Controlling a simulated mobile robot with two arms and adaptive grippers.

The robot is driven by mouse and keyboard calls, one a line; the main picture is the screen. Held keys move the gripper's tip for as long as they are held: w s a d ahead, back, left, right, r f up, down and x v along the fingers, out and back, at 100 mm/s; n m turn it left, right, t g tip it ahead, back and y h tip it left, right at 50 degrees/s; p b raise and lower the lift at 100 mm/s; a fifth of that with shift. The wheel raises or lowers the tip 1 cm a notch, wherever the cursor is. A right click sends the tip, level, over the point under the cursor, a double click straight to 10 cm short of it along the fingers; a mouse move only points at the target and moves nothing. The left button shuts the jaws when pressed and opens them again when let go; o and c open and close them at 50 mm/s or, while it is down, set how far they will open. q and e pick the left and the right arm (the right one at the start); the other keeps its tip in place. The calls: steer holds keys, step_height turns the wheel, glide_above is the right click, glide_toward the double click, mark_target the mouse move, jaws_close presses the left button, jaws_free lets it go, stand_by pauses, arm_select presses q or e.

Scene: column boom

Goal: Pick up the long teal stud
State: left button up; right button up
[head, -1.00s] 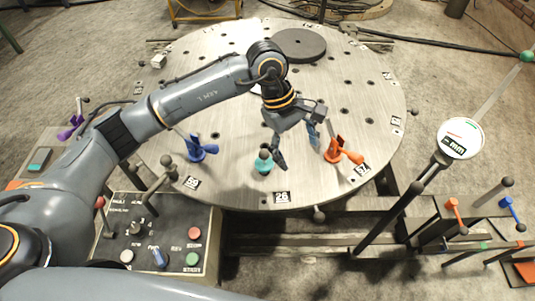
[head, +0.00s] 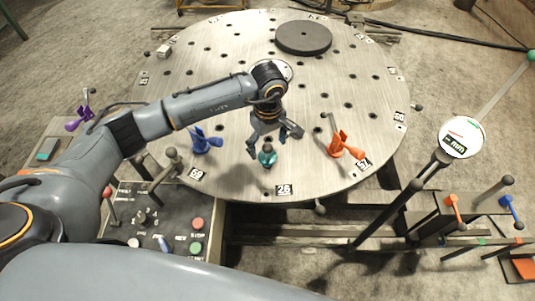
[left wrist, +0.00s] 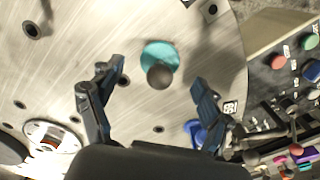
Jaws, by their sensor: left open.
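The teal stud (head: 267,159) stands on the round metal table near its front edge, by the 28 label. In the left wrist view the teal stud (left wrist: 152,52) shows from above, with a dark round knob (left wrist: 160,76) on top. My left gripper (head: 275,142) is open above and just behind the stud, pointing down. In the left wrist view my left gripper (left wrist: 158,76) has its fingers apart, with the knob between them in the picture. I see no contact. My right gripper is not in view.
A blue clamp (head: 206,142) stands left of the stud and an orange clamp (head: 344,148) right of it, on the round table (head: 215,75). A dark disc (head: 303,37) lies at the back. A control box (head: 165,215) and a dial post (head: 459,138) flank the front.

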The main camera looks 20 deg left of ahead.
arm_select(q)
steer(key=shift+a+f, duration=0.1)
steer(key=shift+f, duration=1.6)
steer(key=shift+w, duration=0.1)
steer(key=c, duration=1.3)
steer(key=shift+o, duration=0.2)
steer(key=shift+w+r, duration=0.1)
steer(key=shift+r, duration=0.45)
step_height(320, 180, up, 8)
steer(key=shift+f+b, duration=0.15)
steer(key=shift+b, duration=0.55)
steer(key=shift+r, duration=0.65)
steer(key=shift+r, duration=0.1)
steer(key=shift+r, duration=0.35)
